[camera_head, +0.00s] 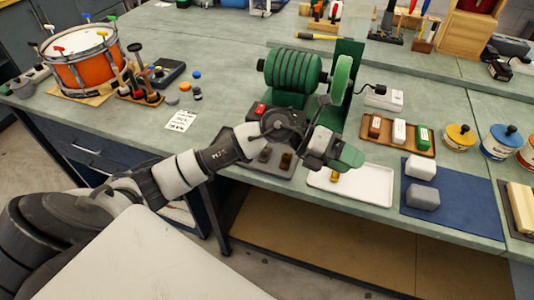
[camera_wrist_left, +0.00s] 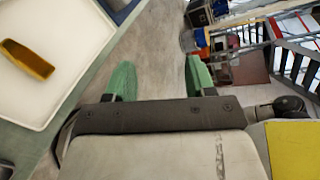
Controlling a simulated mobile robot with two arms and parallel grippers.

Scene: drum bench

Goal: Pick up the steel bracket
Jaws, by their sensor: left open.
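I cannot make out a steel bracket for certain in either view. A white tray (camera_head: 372,191) lies at the bench's front edge, with a brass-coloured piece (camera_head: 335,176) partly hidden by my left gripper (camera_head: 348,157). In the left wrist view the white tray (camera_wrist_left: 62,35) and the brass piece (camera_wrist_left: 27,58) are at the upper left, off to one side of the fingers. My left gripper (camera_wrist_left: 160,78) has its green fingers wide apart, with only floor seen between them. My right gripper is not in view.
A green buffing machine (camera_head: 292,72) stands behind my arm. A grey tray (camera_head: 252,161) with dark pieces is partly behind my wrist. A blue mat (camera_head: 445,212) with two blocks and a wooden tray (camera_head: 402,146) of bars lie to the right. A drum (camera_head: 80,60) stands far left.

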